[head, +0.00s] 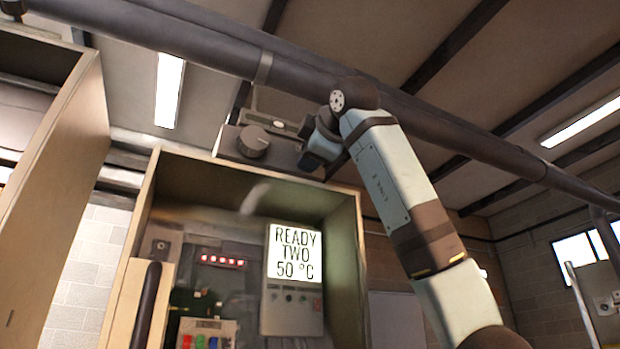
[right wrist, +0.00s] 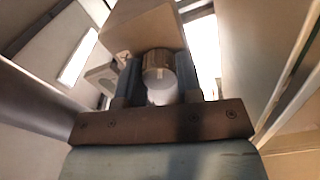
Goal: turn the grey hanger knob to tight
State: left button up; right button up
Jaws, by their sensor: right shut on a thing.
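In the right wrist view, my right gripper (right wrist: 158,80) has one finger on each side of a round grey knob (right wrist: 158,63), the hanger knob by its look. The gripper is shut on it. The knob sits against a tan block (right wrist: 143,30). In the head view, my right gripper (head: 318,150) is just below the overhead pipe, and its own fingers hide most of what it holds. The knob's tight mark cannot be read. My left gripper is not in view.
A dark round dial (head: 253,141) on a grey box is left of my gripper. A thick pipe (head: 215,47) crosses overhead. Below stands an open wooden cabinet (head: 352,240) with a display (head: 295,254) reading "READY TWO 50 °C". A wooden panel (head: 62,170) stands at left.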

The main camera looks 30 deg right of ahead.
dwell(0.4)
jog(key=o, duration=0.9)
jog(key=shift+o, duration=0.2)
jog(key=s+b, duration=0.1)
jog(key=s, duration=1.3)
jog(key=shift+a, duration=0.35)
jog(key=shift+w, duration=0.1)
